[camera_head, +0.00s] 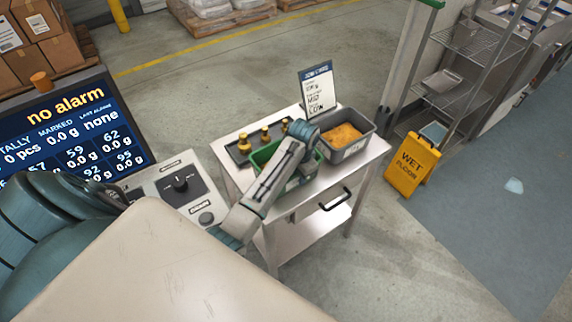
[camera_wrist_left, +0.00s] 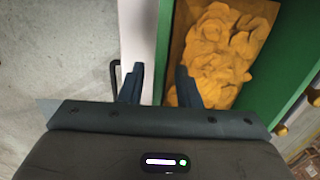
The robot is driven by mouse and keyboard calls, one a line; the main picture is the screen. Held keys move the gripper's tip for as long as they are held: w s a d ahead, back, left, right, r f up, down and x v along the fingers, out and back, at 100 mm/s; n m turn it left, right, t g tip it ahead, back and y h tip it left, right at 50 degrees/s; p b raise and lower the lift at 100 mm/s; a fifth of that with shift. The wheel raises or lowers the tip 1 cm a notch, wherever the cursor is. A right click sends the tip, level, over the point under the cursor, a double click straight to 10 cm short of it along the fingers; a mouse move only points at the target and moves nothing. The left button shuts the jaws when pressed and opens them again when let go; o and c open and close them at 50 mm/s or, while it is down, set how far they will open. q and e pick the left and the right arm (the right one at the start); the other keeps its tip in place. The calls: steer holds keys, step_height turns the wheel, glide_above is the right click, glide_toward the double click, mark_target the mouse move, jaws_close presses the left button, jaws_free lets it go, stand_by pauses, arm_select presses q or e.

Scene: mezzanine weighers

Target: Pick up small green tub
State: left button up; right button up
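The small green tub (camera_head: 262,157) stands on a steel cart, partly hidden behind my left arm in the head view. In the left wrist view its green wall (camera_wrist_left: 291,62) shows, with lumpy orange contents (camera_wrist_left: 222,50) inside. My left gripper (camera_wrist_left: 159,88) is open at the tub's near side. Its right finger overlaps the tub's edge in the picture and its left finger is over the cart's pale edge. I cannot tell whether either finger touches the tub. My right gripper is not in view.
A grey tub (camera_head: 355,151) of orange material stands close on the right. A dark tray with brass weights (camera_head: 265,134) and a sign card (camera_head: 318,91) are behind. The cart (camera_head: 377,150) has a front handle (camera_head: 335,200). A display (camera_head: 60,130) is left; a yellow wet-floor sign (camera_head: 409,165) is right.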

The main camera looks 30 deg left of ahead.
arm_select(q)
steer(key=shift+f, duration=0.6)
steer(key=shift+r, duration=0.1)
jaws_close()
